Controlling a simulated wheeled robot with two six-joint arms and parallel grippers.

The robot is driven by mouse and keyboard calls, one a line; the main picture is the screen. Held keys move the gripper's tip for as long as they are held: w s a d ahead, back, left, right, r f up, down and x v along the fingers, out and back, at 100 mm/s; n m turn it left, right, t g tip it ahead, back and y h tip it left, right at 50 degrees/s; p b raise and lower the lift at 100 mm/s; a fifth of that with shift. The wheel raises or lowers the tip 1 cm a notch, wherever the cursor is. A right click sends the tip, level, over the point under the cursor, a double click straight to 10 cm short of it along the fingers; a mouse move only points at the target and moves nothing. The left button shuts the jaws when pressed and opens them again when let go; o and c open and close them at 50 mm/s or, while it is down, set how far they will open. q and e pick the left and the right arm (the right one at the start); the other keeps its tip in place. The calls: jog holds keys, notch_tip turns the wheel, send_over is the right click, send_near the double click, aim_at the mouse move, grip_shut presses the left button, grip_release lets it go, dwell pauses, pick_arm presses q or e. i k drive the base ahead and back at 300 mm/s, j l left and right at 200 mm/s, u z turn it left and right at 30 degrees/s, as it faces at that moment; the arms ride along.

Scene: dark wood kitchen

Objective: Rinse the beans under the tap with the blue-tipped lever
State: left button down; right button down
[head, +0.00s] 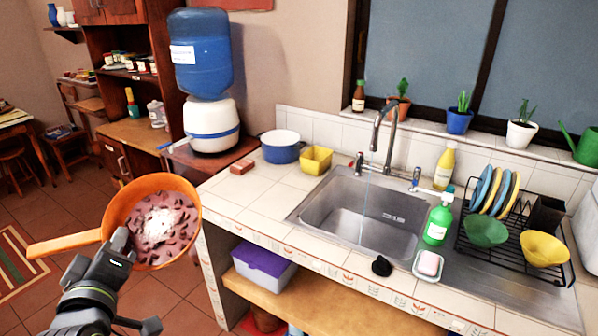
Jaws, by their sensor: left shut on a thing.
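My left gripper (121,243) is shut on an orange bowl-shaped pan (187,196) near where its long handle (62,243) meets the rim. The pan is tilted toward the camera, in the air left of the counter. Dark reddish beans (172,232) lie in it with a whitish patch on top. The metal tap (388,130) arches over the sink (345,222). A blue-tipped lever (416,174) is at the tap's right; another lever (359,160) is at its left. A thin pale line, like water, drops from the spout into the sink. My right gripper is out of view.
A blue pot (282,149), yellow tub (316,159) and brick-coloured block (242,166) stand left of the sink. A green soap bottle (437,222), soap dish (428,266) and dish rack (515,245) are at its right. Counter left of the sink is partly clear.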

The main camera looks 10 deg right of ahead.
aim_at(417, 171)
jog(key=i+j+z, duration=0.15)
jog(key=z, duration=0.3)
jog(key=i+j+z, duration=0.1)
jog(key=j+z, duration=0.35)
jog(key=i+j+z, duration=0.1)
jog(key=j+z, duration=0.25)
jog(key=z, duration=0.15)
